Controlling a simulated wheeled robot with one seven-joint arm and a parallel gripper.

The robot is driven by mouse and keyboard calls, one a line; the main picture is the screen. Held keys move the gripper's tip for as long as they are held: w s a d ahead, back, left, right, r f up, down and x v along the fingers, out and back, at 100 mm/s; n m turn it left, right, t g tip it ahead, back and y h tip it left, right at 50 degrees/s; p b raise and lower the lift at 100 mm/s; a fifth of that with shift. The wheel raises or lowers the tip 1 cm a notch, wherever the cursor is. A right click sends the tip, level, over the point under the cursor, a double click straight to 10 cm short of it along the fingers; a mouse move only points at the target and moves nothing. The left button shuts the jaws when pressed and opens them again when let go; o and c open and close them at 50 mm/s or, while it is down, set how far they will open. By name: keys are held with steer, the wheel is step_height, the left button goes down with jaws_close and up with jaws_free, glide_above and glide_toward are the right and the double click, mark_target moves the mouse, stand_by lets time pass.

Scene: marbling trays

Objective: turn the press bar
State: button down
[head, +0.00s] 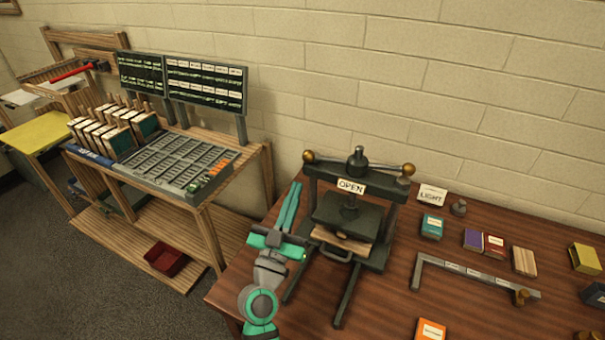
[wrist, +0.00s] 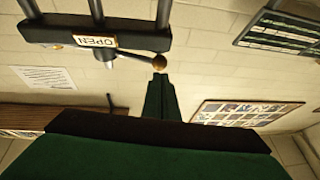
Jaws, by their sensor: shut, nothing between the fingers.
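The dark press (head: 350,215) stands on the wooden table with an "OPEN" sign (head: 351,187) on its front. Its press bar (head: 383,165) runs across the top and carries a brass ball (head: 308,156) at the left end and another (head: 408,170) at the right. My teal gripper (head: 296,185) is left of the press, fingers pointing up, just below the left ball. In the upside-down wrist view the shut, empty fingertips (wrist: 159,76) appear right at the bar's ball (wrist: 160,63). Whether they touch it I cannot tell. The "OPEN" sign (wrist: 95,41) also shows there.
Right of the press lie a metal angle frame (head: 470,270), small coloured boxes (head: 432,227) and a "LIGHT" card (head: 432,195). A wooden rack bench (head: 235,165) with dark boards stands left. The brick wall is close behind the press.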

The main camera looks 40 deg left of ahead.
mark_target(305, 162)
steer(key=x, duration=0.6)
steer(key=shift+w+d, duration=0.1)
steer(key=shift+w+a, duration=0.7)
steer(key=shift+f, duration=0.1)
